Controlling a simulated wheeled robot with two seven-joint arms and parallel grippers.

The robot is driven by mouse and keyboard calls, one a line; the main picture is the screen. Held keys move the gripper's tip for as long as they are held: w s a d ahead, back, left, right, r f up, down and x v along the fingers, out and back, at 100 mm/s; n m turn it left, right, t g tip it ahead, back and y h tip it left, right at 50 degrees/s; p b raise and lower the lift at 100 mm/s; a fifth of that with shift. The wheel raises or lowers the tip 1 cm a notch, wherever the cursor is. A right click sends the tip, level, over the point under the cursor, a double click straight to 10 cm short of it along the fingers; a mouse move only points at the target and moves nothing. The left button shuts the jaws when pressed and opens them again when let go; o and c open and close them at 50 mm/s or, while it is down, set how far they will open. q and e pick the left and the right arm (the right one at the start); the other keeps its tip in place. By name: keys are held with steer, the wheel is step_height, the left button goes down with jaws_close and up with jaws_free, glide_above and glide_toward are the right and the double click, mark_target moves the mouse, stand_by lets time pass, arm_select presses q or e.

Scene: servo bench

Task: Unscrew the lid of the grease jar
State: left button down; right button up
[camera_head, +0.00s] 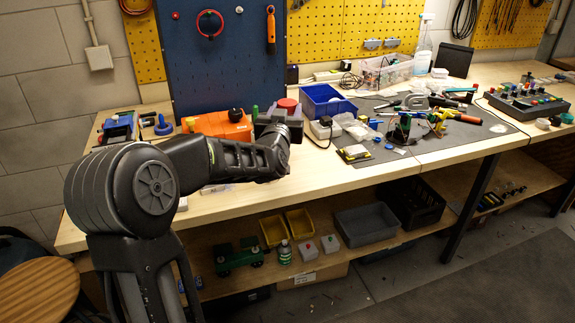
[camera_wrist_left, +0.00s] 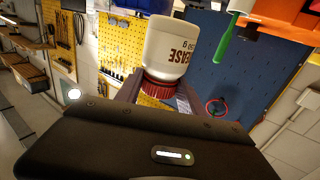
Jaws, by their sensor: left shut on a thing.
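The grease jar (camera_wrist_left: 171,47) is a white jar with dark lettering, shown inverted in the left wrist view. Its red ribbed lid (camera_wrist_left: 163,86) sits on its mouth and also shows as a red disc in the head view (camera_head: 287,103). My left gripper (camera_head: 282,122) reaches over the bench from the left. Its grey fingers (camera_wrist_left: 160,95) stand on either side of the lid, and it is shut on the lid. The jar's body is mostly hidden behind the gripper in the head view. My right gripper is not in view.
An orange case (camera_head: 218,124) stands left of the gripper, with a green-handled tool (camera_wrist_left: 224,45) close by. A blue bin (camera_head: 327,101) stands to the right. Behind is a blue tool panel (camera_head: 225,60). The grey mat (camera_head: 440,152) further right holds scattered tools. Bare wood lies in front.

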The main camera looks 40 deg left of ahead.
arm_select(q)
steer(key=shift+f, duration=3.1)
steer(key=shift+f, duration=0.1)
step_height(320, 180, down, 4)
steer(key=shift+r+p, duration=0.15)
steer(key=shift+p, duration=0.15)
steer(key=c, duration=0.7)
jaws_free()
